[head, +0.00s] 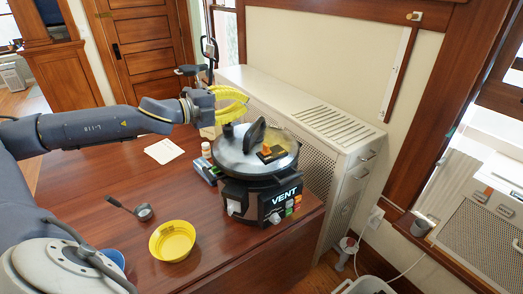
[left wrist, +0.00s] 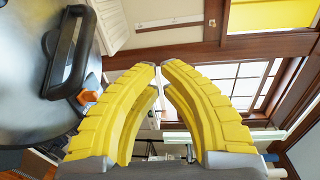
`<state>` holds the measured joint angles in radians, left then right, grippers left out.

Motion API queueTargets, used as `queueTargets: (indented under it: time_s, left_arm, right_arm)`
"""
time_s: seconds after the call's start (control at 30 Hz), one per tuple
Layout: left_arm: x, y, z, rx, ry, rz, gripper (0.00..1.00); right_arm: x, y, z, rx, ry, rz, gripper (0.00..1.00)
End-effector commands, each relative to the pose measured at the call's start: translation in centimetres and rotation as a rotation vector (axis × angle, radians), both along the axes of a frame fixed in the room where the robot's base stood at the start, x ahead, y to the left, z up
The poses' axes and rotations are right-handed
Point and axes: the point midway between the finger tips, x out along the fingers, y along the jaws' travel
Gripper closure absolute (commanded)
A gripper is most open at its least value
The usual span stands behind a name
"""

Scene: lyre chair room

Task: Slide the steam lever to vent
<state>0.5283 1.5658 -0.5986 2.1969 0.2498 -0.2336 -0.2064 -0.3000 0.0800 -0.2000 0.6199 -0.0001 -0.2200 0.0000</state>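A pressure cooker (head: 262,170) with a black body and a grey lid stands near the table's right end. The word VENT shows on its front. A small orange lever (head: 267,150) sits on a dark plate on the lid, beside the black lid handle (head: 254,134). The orange piece also shows in the left wrist view (left wrist: 87,97), partly behind a yellow finger. My left gripper (head: 240,103) is above and behind the lid, apart from the lever. Its yellow fingertips nearly meet, with nothing between them. My right gripper is not in view.
A yellow bowl (head: 172,241), a dark measuring scoop (head: 142,211), a paper card (head: 164,151) and a small bottle (head: 206,150) are on the wooden table (head: 95,180). A radiator cover (head: 310,115) stands behind the cooker. The table's front right is clear.

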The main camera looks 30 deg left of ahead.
Motion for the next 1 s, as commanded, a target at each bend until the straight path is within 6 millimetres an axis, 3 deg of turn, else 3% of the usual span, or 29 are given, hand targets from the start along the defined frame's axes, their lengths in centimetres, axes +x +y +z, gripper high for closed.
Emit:
queueTargets:
  time_s: [0.2,0.5,0.7,1.0]
  left_arm:
    - [-5.6,-1.1,-4.3,0.07,0.186,0.001,1.0]
    - [-10.8,-2.0,-7.7,0.125,0.357,0.01,1.0]
    - [-12.1,-2.2,-8.5,0.138,0.399,0.014,1.0]
    - [-12.3,-2.2,-8.6,0.139,0.403,0.014,1.0]
  right_arm:
    - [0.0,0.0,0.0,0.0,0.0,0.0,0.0]
    - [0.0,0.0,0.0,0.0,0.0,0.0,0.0]
    - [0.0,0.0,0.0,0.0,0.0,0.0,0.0]
    - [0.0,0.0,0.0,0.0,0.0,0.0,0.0]
